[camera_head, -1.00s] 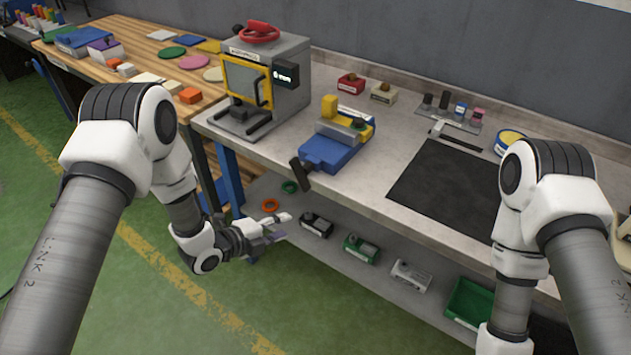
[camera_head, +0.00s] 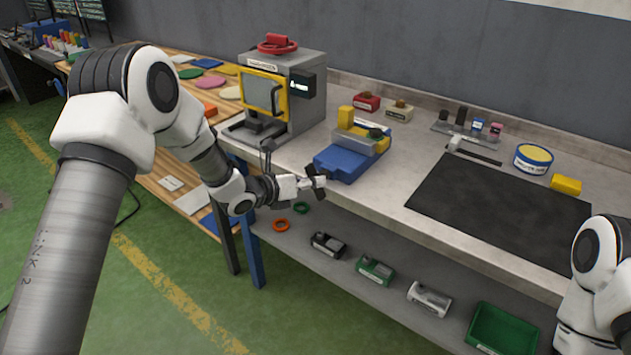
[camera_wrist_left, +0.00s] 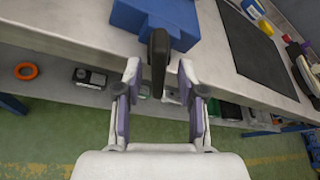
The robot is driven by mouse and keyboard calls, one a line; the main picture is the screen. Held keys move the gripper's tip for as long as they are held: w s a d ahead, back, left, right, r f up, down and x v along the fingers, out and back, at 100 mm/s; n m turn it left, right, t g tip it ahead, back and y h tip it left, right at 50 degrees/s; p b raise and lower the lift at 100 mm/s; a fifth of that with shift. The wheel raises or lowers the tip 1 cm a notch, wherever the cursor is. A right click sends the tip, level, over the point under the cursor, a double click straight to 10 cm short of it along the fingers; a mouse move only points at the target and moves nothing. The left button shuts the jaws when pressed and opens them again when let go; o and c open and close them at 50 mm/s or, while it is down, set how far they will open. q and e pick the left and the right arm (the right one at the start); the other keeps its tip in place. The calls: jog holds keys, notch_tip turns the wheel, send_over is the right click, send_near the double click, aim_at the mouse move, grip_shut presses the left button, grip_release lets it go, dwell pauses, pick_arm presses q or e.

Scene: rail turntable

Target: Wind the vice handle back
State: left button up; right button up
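The vice (camera_head: 348,158) has a blue body and a yellow and grey top, and sits at the bench's front edge. Its black handle (camera_head: 314,185) hangs at the front end; in the left wrist view the handle (camera_wrist_left: 158,62) points toward the camera. My left gripper (camera_head: 305,186) is at the handle. In the left wrist view my left gripper (camera_wrist_left: 159,72) is open, one finger on each side of the handle, with gaps visible on both sides. The blue vice body (camera_wrist_left: 157,18) lies beyond it. My right gripper is out of view; only part of that arm shows at the lower right.
A grey machine (camera_head: 283,90) with a yellow-framed door stands left of the vice. A black mat (camera_head: 500,208) lies to the right. A lower shelf (camera_head: 330,268) holds rings, small blocks and a green bin (camera_head: 502,328). Green floor is free in front.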

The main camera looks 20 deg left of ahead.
pick_arm(q)
jog(key=shift+x, duration=0.8)
jog(key=shift+a, duration=0.1)
grip_shut()
jog(key=shift+f, duration=0.1)
